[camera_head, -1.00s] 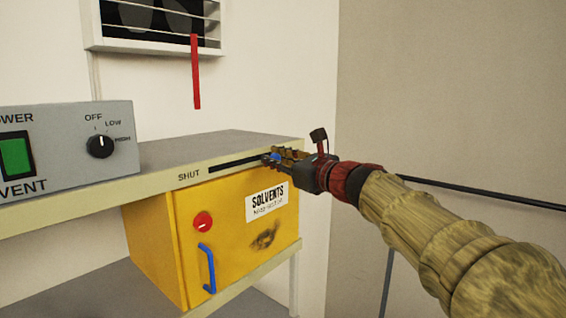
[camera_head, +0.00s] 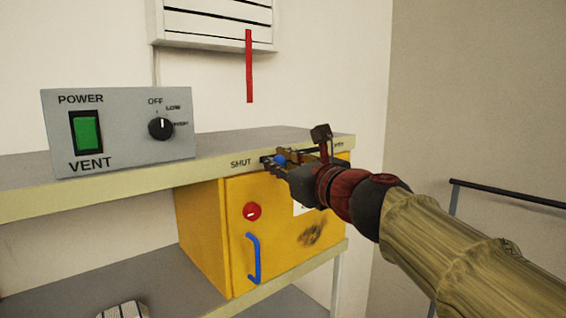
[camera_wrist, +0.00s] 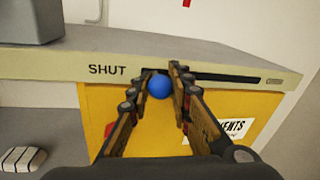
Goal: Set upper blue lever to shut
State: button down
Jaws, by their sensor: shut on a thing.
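The upper blue lever shows as a round blue knob (camera_head: 279,160) at a dark horizontal slot in the shelf's front edge. It sits near the left end of the slot, close to the word SHUT (camera_head: 241,163). My gripper (camera_head: 272,161) is shut on the knob. In the wrist view the blue knob (camera_wrist: 159,87) lies between my two fingers (camera_wrist: 164,76), and the bare slot (camera_wrist: 225,77) runs off to the right. The exact left end of the slot is hidden by my left finger.
A yellow cabinet (camera_head: 205,235) with a blue handle (camera_head: 253,258) and red knob (camera_head: 251,211) is under the shelf. A grey vent control box (camera_head: 120,125) stands on the shelf at left. A red strip (camera_head: 249,65) hangs from the wall vent (camera_head: 215,20). A dark rail (camera_head: 510,195) is at right.

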jog(key=shift+a, duration=0.1)
jog(key=c, duration=1.6)
grip_release()
jog(key=shift+s+a, duration=0.1)
jog(key=shift+s, duration=0.1)
jog(key=v, duration=1.2)
